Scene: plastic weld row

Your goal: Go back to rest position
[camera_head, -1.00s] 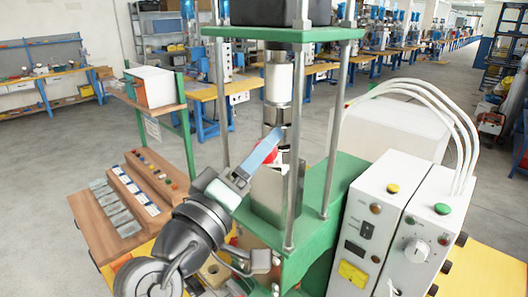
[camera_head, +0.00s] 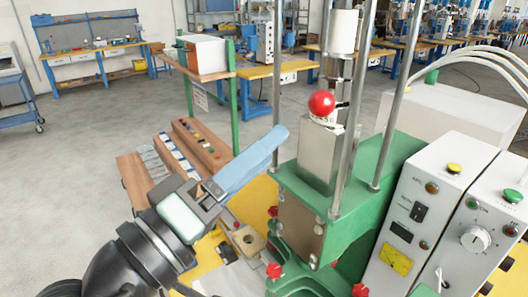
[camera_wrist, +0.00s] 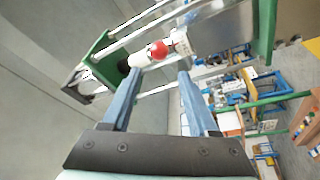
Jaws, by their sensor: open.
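My gripper (camera_head: 272,142), with light blue fingers, points up and to the right in the head view, at the left front of the green welding machine (camera_head: 345,215). In the wrist view my gripper (camera_wrist: 160,74) shows two blue fingers spread apart with nothing held between them. The red ball also shows in the wrist view (camera_wrist: 158,50), beyond the fingertips. In the head view the fingers overlap only the background and the left side of the machine area.
Metal posts (camera_head: 278,80) of the machine stand close to the right of my gripper. Grey control boxes (camera_head: 425,210) are on the right. Wooden trays (camera_head: 200,145) with small parts lie behind my gripper on the left. Open grey floor (camera_head: 70,160) is at the left.

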